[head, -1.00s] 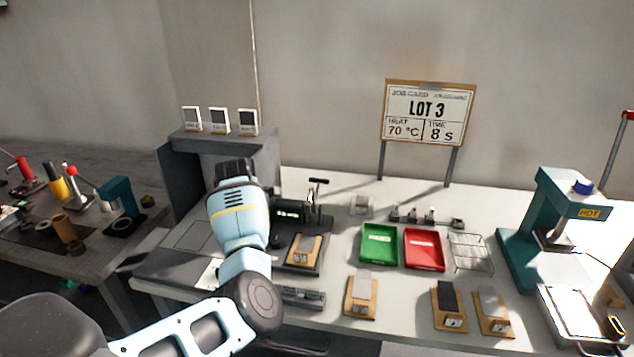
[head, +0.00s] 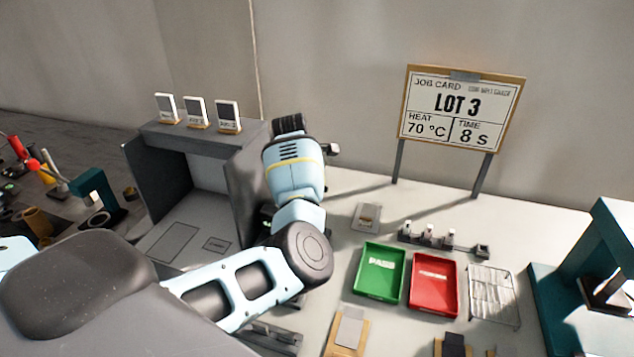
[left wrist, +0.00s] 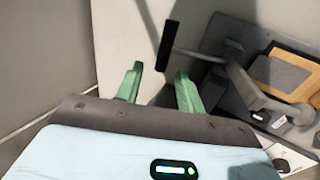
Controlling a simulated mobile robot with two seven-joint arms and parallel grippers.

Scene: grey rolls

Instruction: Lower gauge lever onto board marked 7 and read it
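In the left wrist view my left gripper (left wrist: 160,82) shows two green fingers, spread apart with nothing between them. The gauge lever's black handle (left wrist: 168,44) stands just beyond the fingertips, nearer the right finger, and its grey rod runs right to the gauge (left wrist: 236,75). A wood-edged board with a dark pad (left wrist: 284,74) lies on the gauge at the right; no number is readable on it. In the head view my left arm covers the gauge, the board and my left fingers. My right gripper is in neither view.
A grey booth (head: 200,200) with several small cards on top stands left of my arm. Green (head: 381,292) and red (head: 434,309) trays, a wire rack (head: 492,295) and a teal press (head: 590,270) are to the right. The job-card sign (head: 462,108) stands behind.

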